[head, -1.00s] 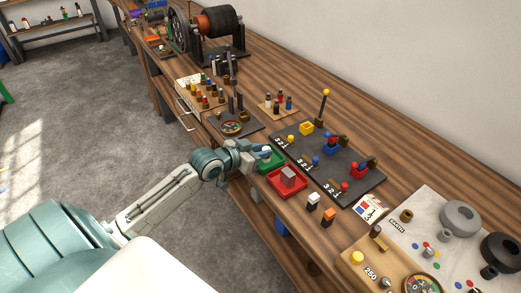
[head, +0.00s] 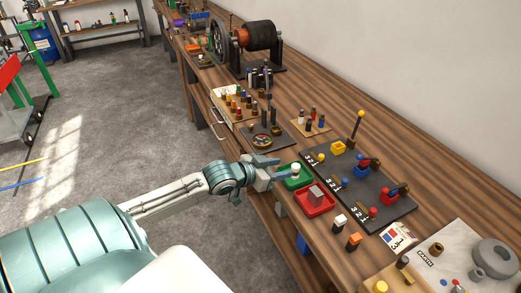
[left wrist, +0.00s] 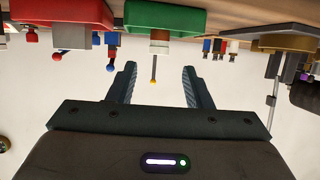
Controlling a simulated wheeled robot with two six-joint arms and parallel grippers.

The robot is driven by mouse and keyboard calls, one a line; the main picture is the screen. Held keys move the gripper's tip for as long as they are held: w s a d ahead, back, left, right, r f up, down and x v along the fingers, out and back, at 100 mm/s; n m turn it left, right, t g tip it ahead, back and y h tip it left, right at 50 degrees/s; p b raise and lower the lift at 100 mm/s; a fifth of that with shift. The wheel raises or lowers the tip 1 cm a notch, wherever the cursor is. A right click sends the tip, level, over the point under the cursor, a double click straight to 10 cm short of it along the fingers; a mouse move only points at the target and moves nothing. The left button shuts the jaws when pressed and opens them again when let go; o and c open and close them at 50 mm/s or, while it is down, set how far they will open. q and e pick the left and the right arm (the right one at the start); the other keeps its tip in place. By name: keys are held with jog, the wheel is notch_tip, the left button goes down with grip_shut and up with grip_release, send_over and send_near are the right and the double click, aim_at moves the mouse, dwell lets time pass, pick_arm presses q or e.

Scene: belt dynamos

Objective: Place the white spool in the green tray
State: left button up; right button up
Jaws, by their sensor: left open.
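The white spool (head: 295,168) stands in the green tray (head: 303,181) on the bench. It seems upright. My left gripper (head: 281,168) is open and empty, just left of the spool at the tray's near side. In the left wrist view, which looks upside down, the spool (left wrist: 159,46) shows against the green tray (left wrist: 190,18), beyond the two parted fingers (left wrist: 158,80) and apart from them. My right gripper is not in view.
A red tray (head: 304,209) with a grey block (head: 316,194) sits close beside the green tray. A dark lever board (head: 340,175) lies behind both. A gauge board (head: 268,146) stands to the left. White and orange-topped pieces stand near the front edge.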

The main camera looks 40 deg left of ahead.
pick_arm(q)
jog(key=p+v, duration=0.6)
jog(key=v, duration=0.1)
jog(key=shift+r, duration=0.15)
jog(key=shift+s, duration=0.1)
